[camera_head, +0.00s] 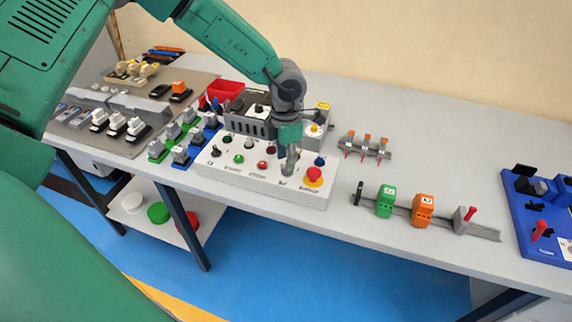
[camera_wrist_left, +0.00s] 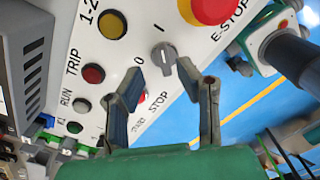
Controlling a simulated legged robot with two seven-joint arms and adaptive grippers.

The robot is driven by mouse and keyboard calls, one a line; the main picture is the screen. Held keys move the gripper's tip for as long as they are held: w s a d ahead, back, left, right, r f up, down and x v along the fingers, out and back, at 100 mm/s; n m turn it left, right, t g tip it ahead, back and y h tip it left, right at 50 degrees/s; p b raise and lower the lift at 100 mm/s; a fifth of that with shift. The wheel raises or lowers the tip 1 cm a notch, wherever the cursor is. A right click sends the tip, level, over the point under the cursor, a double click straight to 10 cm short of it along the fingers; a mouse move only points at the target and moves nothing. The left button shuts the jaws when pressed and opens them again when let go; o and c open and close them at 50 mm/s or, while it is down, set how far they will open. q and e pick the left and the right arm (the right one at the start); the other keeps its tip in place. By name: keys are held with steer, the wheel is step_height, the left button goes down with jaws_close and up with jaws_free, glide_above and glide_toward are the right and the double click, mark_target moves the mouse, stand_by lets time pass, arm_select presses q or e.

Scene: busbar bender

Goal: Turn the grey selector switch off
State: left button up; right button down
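The grey selector switch (camera_wrist_left: 163,56) is on the sloped white control panel (camera_head: 215,165), with printed marks "0" and "I" beside it. In the left wrist view its grip bar is close to upright; I cannot tell for certain which mark it points to. My left gripper (camera_wrist_left: 162,72) is open, its two fingers apart on either side of the switch with the tips close to it. In the head view the left gripper (camera_head: 289,165) points down over the panel's front right part and hides the switch. My right gripper is not in view.
A red E-stop button (camera_head: 314,175) sits close to the right of the gripper. Yellow (camera_wrist_left: 112,25), red (camera_wrist_left: 93,73) and other buttons lie on the panel's other side. A grey slotted box (camera_head: 248,125) stands behind. A rail with green and orange blocks (camera_head: 422,209) lies to the right.

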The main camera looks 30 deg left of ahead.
arm_select(q)
steer(key=shift+d+f, duration=0.2)
steer(key=shift+f, duration=0.4)
steer(key=shift+d+f, duration=0.3)
steer(key=shift+f, duration=0.3)
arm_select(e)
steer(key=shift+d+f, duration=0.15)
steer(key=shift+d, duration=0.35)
arm_select(q)
steer(key=shift+a, duration=0.25)
jaws_close()
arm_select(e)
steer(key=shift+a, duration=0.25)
